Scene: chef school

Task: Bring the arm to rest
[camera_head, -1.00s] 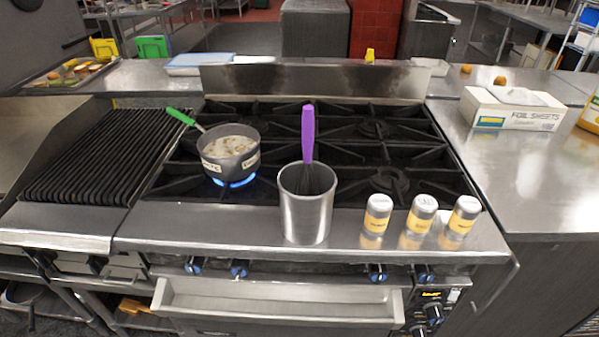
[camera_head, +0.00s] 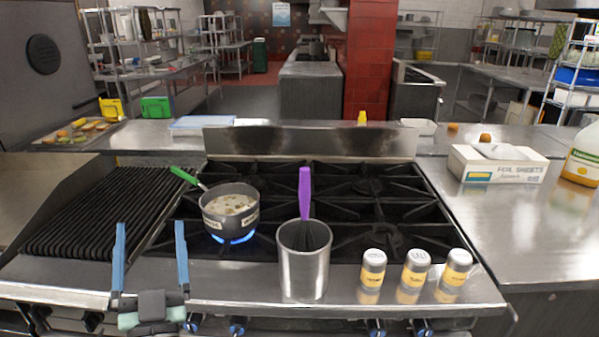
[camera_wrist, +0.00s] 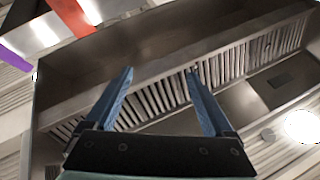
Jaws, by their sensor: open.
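My gripper (camera_head: 150,245) shows at the lower left of the head view, in front of the stove's front edge. Its two blue fingers point up and stand wide apart with nothing between them. In the wrist view the open gripper (camera_wrist: 160,88) faces up toward a metal exhaust hood (camera_wrist: 150,40) with slatted filters. The rest of my arm is out of view.
A pot (camera_head: 231,210) with a green handle stands over a lit blue flame. A steel canister (camera_head: 304,265) holds a purple-handled whisk (camera_head: 305,190). Several shakers (camera_head: 415,270) line the stove's front right. A foil box (camera_head: 497,165) sits on the right counter.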

